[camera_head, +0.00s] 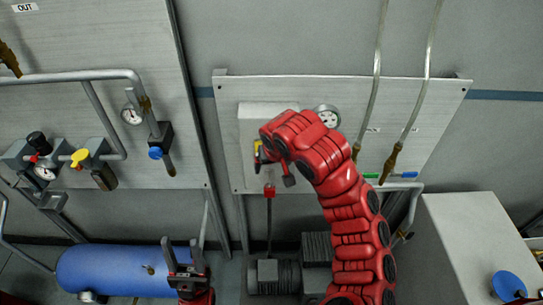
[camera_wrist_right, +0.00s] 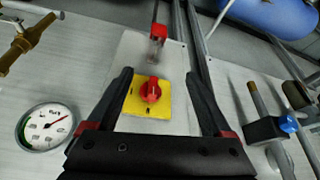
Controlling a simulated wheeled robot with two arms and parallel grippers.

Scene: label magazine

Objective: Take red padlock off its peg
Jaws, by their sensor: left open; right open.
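A small red block that looks like the red padlock (camera_head: 269,190) hangs at the lower edge of a pale switch box (camera_head: 252,116). It also shows in the right wrist view (camera_wrist_right: 158,31), with a blurred grey loop against the box; its peg is not clear. My right gripper (camera_wrist_right: 159,73) is open and empty, its fingers either side of a red rotary knob (camera_wrist_right: 150,90) on a yellow plate (camera_wrist_right: 148,108). The padlock is beyond the fingertips. In the head view my right arm covers part of the box. My left gripper (camera_head: 187,262) is open and empty at the lower left.
A blue tank (camera_head: 110,270) lies low behind my left gripper. A gauge (camera_head: 327,116) and pipes with brass fittings are right of the box. A valve with a blue knob (camera_head: 156,153) is on the left panel. A grey cabinet (camera_head: 465,240) stands at the right.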

